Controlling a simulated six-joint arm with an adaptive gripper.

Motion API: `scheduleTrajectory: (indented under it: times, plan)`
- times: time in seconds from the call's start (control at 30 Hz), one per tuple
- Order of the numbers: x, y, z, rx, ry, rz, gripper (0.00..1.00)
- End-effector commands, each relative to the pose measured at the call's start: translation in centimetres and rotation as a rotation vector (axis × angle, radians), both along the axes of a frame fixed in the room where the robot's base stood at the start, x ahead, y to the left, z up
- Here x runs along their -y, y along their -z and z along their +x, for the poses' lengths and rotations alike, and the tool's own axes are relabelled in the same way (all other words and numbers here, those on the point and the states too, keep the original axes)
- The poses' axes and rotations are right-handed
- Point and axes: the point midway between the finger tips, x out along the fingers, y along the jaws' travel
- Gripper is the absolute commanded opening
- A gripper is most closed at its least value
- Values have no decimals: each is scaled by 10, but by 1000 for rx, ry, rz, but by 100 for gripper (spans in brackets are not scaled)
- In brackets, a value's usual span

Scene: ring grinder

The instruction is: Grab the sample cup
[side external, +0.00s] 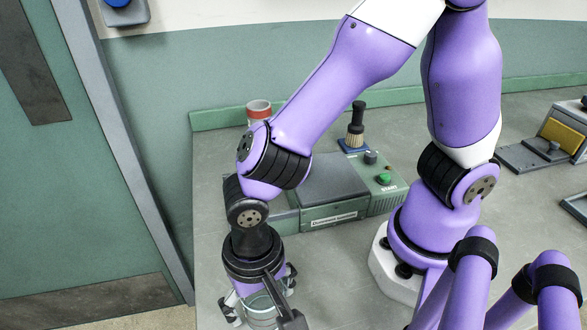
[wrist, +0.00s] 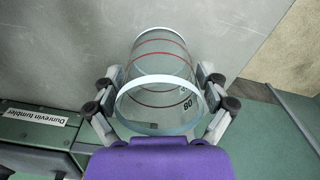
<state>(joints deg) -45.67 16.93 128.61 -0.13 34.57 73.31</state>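The sample cup appears to be the clear cup (wrist: 160,88) with red lines and dark number marks. In the wrist view it lies between the two fingers of my gripper (wrist: 160,78), its round rim facing the camera. In the side external view my gripper (side external: 260,298) points down around the clear cup (side external: 261,308) at the bottom left, with fingers spread on either side. The fingers look open and very close to the cup's wall; firm contact is not clear. The cup looks empty.
A green and grey machine with a START button (side external: 384,179) stands behind my gripper, its label plate (wrist: 36,113) close by. A dark-handled brush (side external: 355,128) and a red-and-white container (side external: 258,110) stand at the back. A door (side external: 60,200) is left of the bench.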

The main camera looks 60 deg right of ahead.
Motion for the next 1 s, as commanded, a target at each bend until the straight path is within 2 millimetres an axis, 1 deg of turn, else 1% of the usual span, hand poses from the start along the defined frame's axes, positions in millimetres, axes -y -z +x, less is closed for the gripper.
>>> scheduleTrajectory:
  times: [0.03,0.07,0.1,0.4,0.5,0.57,0.8,0.9,1.0]
  plan:
    - [0,0,0,0,0,0,45]
    - [0,0,0,0,0,0,35]
    - [0,0,0,0,0,0,28]
    - [0,0,0,-1,0,-2,28]
    - [0,-5,0,1,0,0,28]
    - [-1,-13,1,4,0,3,28]
    - [-1,-65,1,7,-1,5,28]
    - [-1,-83,1,7,2,4,28]
    - [1,-95,9,5,52,3,28]
